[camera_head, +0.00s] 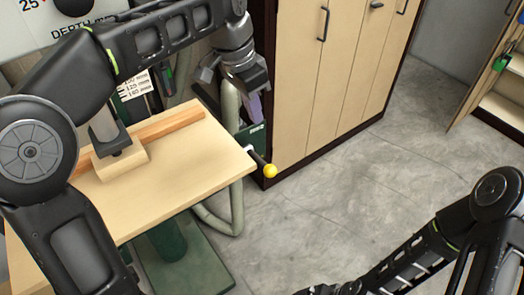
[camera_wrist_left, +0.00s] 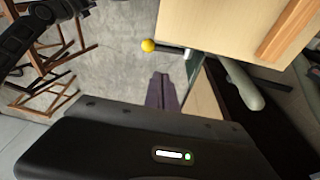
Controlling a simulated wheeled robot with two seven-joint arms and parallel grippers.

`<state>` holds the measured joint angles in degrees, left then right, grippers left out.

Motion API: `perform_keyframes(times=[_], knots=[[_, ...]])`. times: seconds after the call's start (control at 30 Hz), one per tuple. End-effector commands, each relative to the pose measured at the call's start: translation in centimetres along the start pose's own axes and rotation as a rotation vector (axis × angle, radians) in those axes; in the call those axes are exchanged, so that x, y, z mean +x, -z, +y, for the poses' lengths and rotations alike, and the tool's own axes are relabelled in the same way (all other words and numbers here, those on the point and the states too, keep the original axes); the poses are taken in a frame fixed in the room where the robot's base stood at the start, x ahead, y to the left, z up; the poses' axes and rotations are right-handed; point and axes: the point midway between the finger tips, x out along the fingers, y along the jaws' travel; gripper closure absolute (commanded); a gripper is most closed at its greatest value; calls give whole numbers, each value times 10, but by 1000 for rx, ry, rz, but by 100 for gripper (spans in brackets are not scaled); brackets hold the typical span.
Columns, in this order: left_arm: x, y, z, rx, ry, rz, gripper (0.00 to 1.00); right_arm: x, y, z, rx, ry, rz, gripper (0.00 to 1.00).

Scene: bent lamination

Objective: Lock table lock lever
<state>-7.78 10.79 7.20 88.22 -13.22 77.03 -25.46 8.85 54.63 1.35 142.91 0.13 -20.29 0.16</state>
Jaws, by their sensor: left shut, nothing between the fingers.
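The table lock lever is a short dark rod with a yellow ball knob (camera_head: 270,171), sticking out at the right corner of the wooden table (camera_head: 215,165). In the left wrist view the yellow knob (camera_wrist_left: 148,45) is at the upper middle, its rod running right under the table top (camera_wrist_left: 225,22). My left gripper (camera_head: 255,110) is shut and empty, pointing down beyond the table's right corner, apart from the knob. Its purplish fingers (camera_wrist_left: 162,92) show together in the left wrist view. My right arm enters at lower right; its gripper is cut off by the bottom edge.
A wooden fence strip (camera_head: 170,125) and a small block (camera_head: 120,160) lie on the table. A tall wooden cabinet (camera_head: 325,80) stands behind the lever. A pale hose (camera_head: 230,210) hangs beside the table. The concrete floor (camera_head: 350,190) to the right is clear.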

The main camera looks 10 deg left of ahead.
Motion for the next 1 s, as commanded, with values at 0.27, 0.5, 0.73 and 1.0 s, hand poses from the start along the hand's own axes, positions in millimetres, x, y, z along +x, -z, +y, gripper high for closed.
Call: perform_keyframes(times=[0.27, 0.5, 0.73, 1.0], knots=[[31, -1, 0, -1, -2, -4, 100, -2, 0, -1, 0, -1, 0, 3], [79, -1, 0, -1, -2, -5, 100, -7, 0, -2, 1, -2, -1, 3], [116, -9, 3, -1, -2, -3, 100, -13, -1, -4, 3, -4, -3, 3], [134, -16, 4, -1, 0, -1, 100, -15, -2, -4, 4, -6, -4, 3]])
